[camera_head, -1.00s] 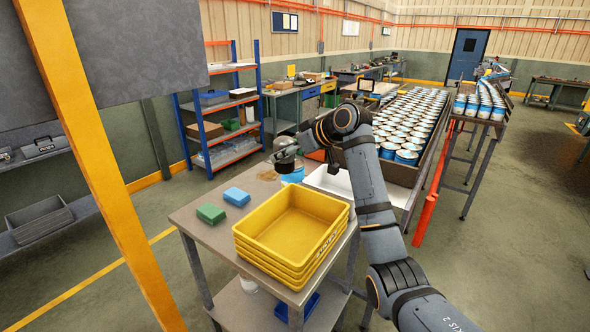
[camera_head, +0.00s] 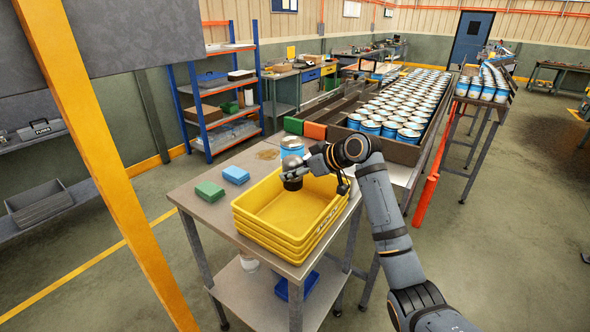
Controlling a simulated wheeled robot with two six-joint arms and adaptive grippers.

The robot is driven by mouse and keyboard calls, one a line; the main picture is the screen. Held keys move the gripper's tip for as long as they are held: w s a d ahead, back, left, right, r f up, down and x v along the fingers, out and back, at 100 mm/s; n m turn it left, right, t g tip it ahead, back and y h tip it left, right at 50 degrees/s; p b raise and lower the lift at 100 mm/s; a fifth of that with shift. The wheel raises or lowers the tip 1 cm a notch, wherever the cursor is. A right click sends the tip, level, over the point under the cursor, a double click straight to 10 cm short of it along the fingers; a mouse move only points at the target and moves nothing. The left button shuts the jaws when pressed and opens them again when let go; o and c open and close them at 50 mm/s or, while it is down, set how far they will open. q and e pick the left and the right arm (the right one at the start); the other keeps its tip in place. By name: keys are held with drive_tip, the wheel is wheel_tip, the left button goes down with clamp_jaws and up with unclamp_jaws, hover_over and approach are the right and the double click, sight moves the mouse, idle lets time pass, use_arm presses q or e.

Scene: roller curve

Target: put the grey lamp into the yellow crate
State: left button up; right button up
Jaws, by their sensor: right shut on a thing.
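The grey lamp (camera_head: 291,165) has a rounded grey top and a darker lower end. My right gripper (camera_head: 312,164) is shut on it from the right side and holds it over the back part of the yellow crate (camera_head: 265,233). The lamp's lower end shows against the crate's inside; the picture does not clearly show how high it hangs. The crate is the top of a stack of yellow crates on the near table, and the visible part of its inside is bare. My right arm hides part of the crate's back right corner. My left gripper is out of view.
A green block (camera_head: 209,191) and a blue block (camera_head: 236,175) lie on the table (camera_head: 190,201) left of the crates. A blue can (camera_head: 292,147) stands just behind the lamp. A conveyor with many cans (camera_head: 402,112) runs behind. A yellow post (camera_head: 100,150) stands at left.

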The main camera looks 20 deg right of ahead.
wheel_tip(320, 180, down, 12)
drive_tip(key=b, duration=0.6)
drive_tip(key=shift+r, duration=0.25)
drive_tip(key=o, duration=1.3)
wheel_tip(320, 180, up, 11)
drive_tip(key=p, duration=0.9)
drive_tip(key=shift+f+p, duration=0.15)
drive_tip(key=shift+p, duration=0.15)
drive_tip(key=shift+f, duration=0.1)
